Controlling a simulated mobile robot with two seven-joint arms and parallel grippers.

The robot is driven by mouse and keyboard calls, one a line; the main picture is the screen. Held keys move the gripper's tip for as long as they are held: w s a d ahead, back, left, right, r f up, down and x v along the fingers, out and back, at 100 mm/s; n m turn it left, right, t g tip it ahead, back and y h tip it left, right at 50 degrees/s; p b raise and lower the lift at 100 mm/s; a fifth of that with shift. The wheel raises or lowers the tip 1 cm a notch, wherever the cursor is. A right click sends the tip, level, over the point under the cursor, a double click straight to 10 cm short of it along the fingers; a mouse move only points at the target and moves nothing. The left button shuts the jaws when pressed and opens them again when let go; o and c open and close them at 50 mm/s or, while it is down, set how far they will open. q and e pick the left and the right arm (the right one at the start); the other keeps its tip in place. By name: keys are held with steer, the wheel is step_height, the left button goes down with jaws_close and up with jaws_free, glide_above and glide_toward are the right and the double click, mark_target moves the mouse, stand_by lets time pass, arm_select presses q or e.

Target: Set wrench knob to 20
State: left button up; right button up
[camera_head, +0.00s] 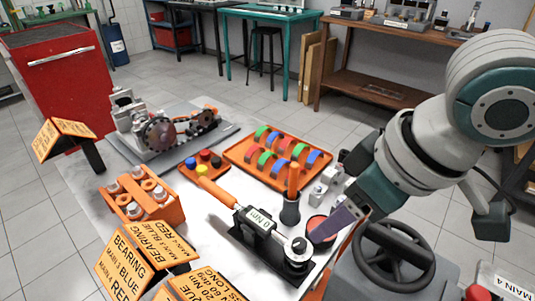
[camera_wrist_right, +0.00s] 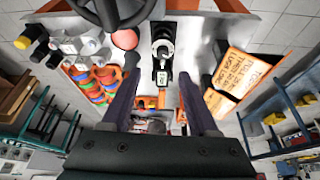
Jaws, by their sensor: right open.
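The torque wrench has an orange handle (camera_head: 217,192) and a black body with a white display (camera_head: 262,218) that seems to read 0 Nm. In the right wrist view the knob (camera_wrist_right: 163,46) and the small display (camera_wrist_right: 162,77) show between my fingers. My right gripper (camera_head: 337,222) is open, with purple-grey fingers, to the right of the knob and apart from it. The same gripper (camera_wrist_right: 158,80) shows its two spread fingers. My left gripper is not in view.
An orange tray (camera_head: 240,152) holds colored bearing shells. An orange rack (camera_head: 135,218) holds metal parts at left, near orange instruction signs (camera_head: 125,262). A dark-based tool with an upright orange handle (camera_head: 292,180) stands close behind the knob. The engine block (camera_head: 158,135) is at the back.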

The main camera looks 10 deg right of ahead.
mark_target(303, 245)
steer(key=x, duration=0.2)
steer(key=b+x, duration=0.1)
steer(key=x, duration=0.2)
steer(key=b+x, duration=0.1)
steer(key=x, duration=0.2)
steer(key=shift+s+a+f, duration=0.15)
steer(key=shift+s+f, duration=0.05)
steer(key=shift+s, duration=0.1)
steer(key=shift+w+a+f, duration=0.1)
steer(key=shift+w+f, duration=0.15)
steer(key=shift+f, duration=0.3)
steer(key=shift+c, duration=0.3)
jaws_close()
